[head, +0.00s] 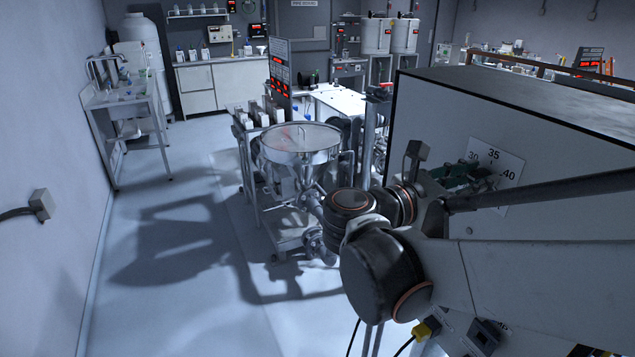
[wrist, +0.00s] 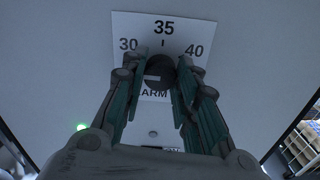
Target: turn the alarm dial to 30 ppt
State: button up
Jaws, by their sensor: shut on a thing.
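The alarm dial (wrist: 159,66) is a dark round knob on a white scale plate (wrist: 190,22) marked 30, 35 and 40, with 35 at the top centre. A pale bar shows on its face, partly in shade; I cannot tell exactly which number it points at. My gripper (wrist: 157,75) has its two greenish fingers on either side of the dial, shut on it. In the head view, the gripper (head: 462,178) is against the scale plate (head: 511,168) and hides the dial and part of the plate.
The plate is on the large grey cabinet (head: 430,112) at right. A steel hopper (head: 300,145) stands on a frame left of my arm. The floor (head: 150,285) at left is clear.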

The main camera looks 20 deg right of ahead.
jog(key=m+p, duration=0.1)
jog(key=m, duration=0.4)
jog(key=shift+m, duration=0.4)
dwell(0.3)
jog(key=o, duration=1.1)
jog(key=shift+w, duration=0.1)
jog(key=a, duration=0.8)
jog(key=s+a, duration=0.1)
jog(key=a, duration=0.3)
